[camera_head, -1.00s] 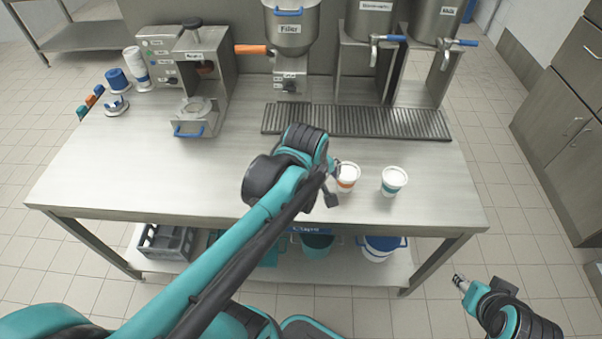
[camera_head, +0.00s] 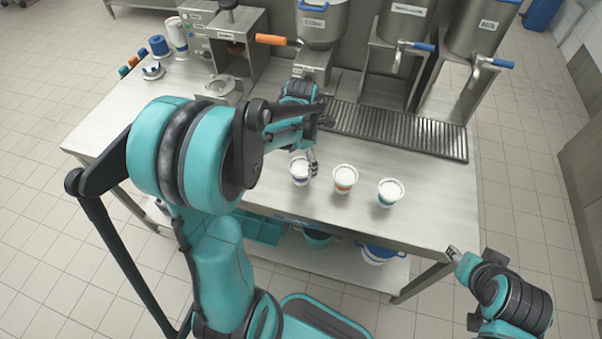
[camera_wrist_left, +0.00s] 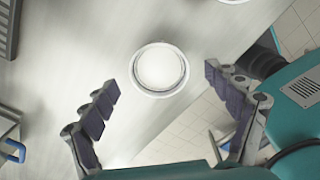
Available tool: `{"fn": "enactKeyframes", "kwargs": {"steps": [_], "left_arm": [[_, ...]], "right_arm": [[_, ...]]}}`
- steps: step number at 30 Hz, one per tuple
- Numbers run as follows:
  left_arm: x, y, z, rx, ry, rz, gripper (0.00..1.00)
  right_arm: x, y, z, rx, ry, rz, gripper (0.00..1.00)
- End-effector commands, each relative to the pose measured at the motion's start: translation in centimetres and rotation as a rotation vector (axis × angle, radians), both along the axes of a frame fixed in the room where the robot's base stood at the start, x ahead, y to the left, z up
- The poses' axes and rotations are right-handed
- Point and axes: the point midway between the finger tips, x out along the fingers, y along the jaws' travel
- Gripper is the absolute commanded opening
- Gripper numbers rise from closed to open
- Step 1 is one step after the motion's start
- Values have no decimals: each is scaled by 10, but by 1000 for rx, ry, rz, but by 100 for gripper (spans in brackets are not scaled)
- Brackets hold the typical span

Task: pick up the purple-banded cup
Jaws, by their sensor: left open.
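The purple-banded cup (camera_head: 299,175) stands upright on the steel table, leftmost of three white-lidded cups; its band is only partly visible. My left gripper (camera_head: 313,163) is open right beside it, on its right side in the head view. In the left wrist view the round white top of a cup (camera_wrist_left: 160,68) lies ahead of the open left gripper (camera_wrist_left: 161,80), roughly centred between its fingers, with no contact visible. My right gripper (camera_head: 455,254) is off the table's front right corner; its jaws are too small to read.
An orange-banded cup (camera_head: 344,180) and a teal-banded cup (camera_head: 390,193) stand to the right. A drip grate (camera_head: 395,128) and dispensers line the back. A sealing machine (camera_head: 222,50) is at the back left. The table's front right is clear.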

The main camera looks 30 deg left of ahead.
Motion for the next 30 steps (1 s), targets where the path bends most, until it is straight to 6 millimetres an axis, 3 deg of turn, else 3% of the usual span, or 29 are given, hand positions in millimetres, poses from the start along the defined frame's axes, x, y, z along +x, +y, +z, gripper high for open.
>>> {"fn": "enactKeyframes", "kwargs": {"steps": [1, 4, 12, 19, 30], "left_arm": [[1, 1, -13, 0, 0, 0, 88], [1, 1, -27, 0, 0, -1, 88], [1, 1, -30, 0, 0, -1, 88], [1, 1, -30, 0, -1, -2, 27], [0, 1, -26, 0, -1, -2, 27]], "right_arm": [[0, 0, -8, 0, 0, 0, 40], [0, 0, -13, 0, 0, 0, 40], [0, 0, -13, 0, 0, 0, 40], [0, 0, -13, 0, 0, 0, 40], [0, 0, -11, 0, 0, 0, 40]]}}
